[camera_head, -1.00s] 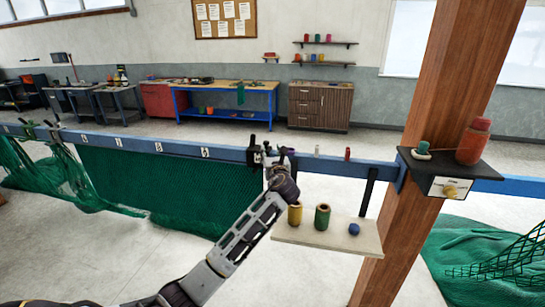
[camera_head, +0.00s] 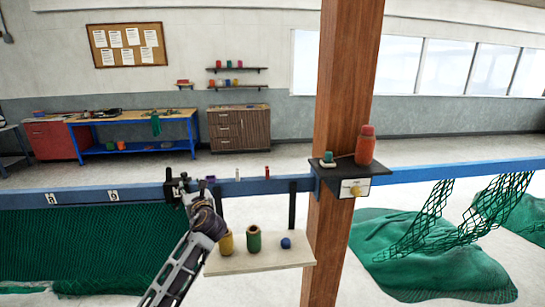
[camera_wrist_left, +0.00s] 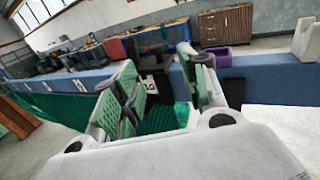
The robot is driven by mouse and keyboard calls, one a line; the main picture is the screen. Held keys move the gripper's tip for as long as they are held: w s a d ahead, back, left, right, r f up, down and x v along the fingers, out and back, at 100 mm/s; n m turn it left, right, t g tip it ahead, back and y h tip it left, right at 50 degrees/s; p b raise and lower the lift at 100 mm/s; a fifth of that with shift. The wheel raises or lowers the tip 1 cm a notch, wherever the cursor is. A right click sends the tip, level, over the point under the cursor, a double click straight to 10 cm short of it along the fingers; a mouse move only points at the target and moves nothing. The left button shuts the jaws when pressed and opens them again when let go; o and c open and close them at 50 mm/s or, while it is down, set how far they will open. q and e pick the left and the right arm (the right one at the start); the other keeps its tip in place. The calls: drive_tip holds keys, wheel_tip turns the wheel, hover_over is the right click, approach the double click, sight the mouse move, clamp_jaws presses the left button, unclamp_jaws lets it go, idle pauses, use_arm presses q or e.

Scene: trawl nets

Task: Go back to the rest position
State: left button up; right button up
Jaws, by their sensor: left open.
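My left gripper (camera_head: 187,188) is at the blue rail (camera_head: 130,194), with its arm coming up from the lower edge of the head view. In the left wrist view, its two green-padded fingers (camera_wrist_left: 160,72) stand apart with nothing held between them. A black fitting (camera_wrist_left: 152,82) on the rail shows beyond the gap, and I cannot tell if the fingers touch it. My right gripper is in neither view.
A wooden post (camera_head: 342,110) carries a black bracket (camera_head: 335,172) with a red spool. Green netting (camera_head: 85,245) hangs at left; more lies on the floor at right.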

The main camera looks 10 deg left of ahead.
use_arm(q)
drive_tip(key=s+d+f+n+g+h, duration=0.25)
drive_tip(key=s+f+n, duration=0.35)
drive_tip(key=s+f, duration=0.3)
drive_tip(key=s+d+f+n+g+h, duration=0.25)
drive_tip(key=s+f+n, duration=0.35)
drive_tip(key=f, duration=0.5)
drive_tip(key=s+d+f+n+g+h, duration=0.25)
drive_tip(key=s+n, duration=0.25)
drive_tip(key=s, duration=0.3)
drive_tip(key=s+d+f+n+g+h, duration=0.1)
drive_tip(key=s+d+f+n, duration=0.3)
drive_tip(key=s, duration=0.5)
drive_tip(key=s+d+f+n+g+h, duration=0.1)
drive_tip(key=s+f+n+g+h, duration=0.15)
drive_tip(key=s+n, duration=0.45)
drive_tip(key=s+f+m+g, duration=0.1)
drive_tip(key=s+f, duration=0.1)
drive_tip(key=f, duration=1.5)
drive_tip(key=s+f+m, duration=0.1)
drive_tip(key=s+f, duration=0.1)
drive_tip(key=f, duration=1.4)
drive_tip(key=s+a+f, duration=0.2)
drive_tip(key=s+f, duration=0.8)
drive_tip(key=s, duration=0.1)
drive_tip(key=s+a+f+g, duration=0.1)
drive_tip(key=s+f, duration=0.9)
drive_tip(key=s, duration=0.1)
drive_tip(key=shift+a+f+y+b, duration=0.3)
drive_tip(key=shift+a, duration=0.05)
